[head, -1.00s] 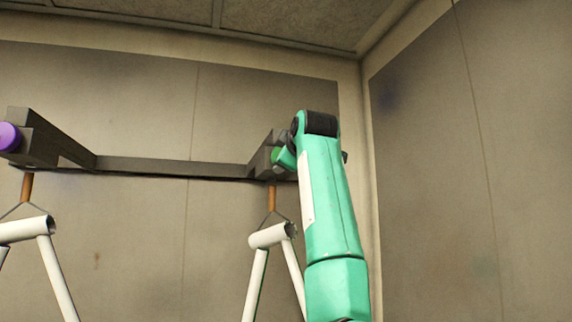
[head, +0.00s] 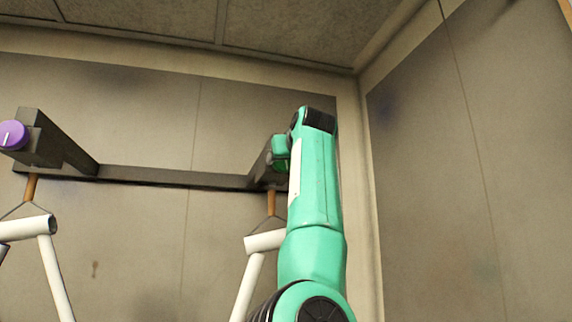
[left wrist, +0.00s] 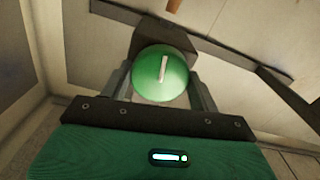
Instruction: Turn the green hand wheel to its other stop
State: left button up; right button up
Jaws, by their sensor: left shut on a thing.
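The green hand wheel (left wrist: 174,83) is a round green disc with a pale bar mark on its face, nearly upright and leaning slightly right at its top in the left wrist view. It sits on the front of a dark block. My left gripper (left wrist: 161,72) is shut on it, one finger on each side of the disc. In the head view my green arm rises to the right end of a dark overhead bar (head: 170,177). There my arm partly hides the wheel and the fingers. My right gripper is not in view.
A purple knob (head: 12,135) with a pale mark is on the bar's left end block. White tubular frames hang below the bar, one at the left (head: 58,280) and one close beside my arm (head: 246,285). A plain wall (head: 470,180) stands to the right.

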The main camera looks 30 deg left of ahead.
pick_arm(q)
jog(key=shift+w+f+m+b, duration=0.2)
jog(key=shift+m+b, duration=0.15)
jog(key=shift+m, duration=0.65)
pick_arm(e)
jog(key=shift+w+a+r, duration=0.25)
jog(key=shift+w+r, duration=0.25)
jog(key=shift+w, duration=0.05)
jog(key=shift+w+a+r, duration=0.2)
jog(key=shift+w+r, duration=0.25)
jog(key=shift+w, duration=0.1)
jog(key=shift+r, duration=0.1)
pick_arm(q)
jog(key=o, duration=1)
jog(key=shift+s, duration=0.1)
jog(key=shift+c, duration=0.2)
jog(key=shift+r, duration=0.1)
jog(key=shift+s+d, duration=0.1)
jog(key=shift+s, duration=0.05)
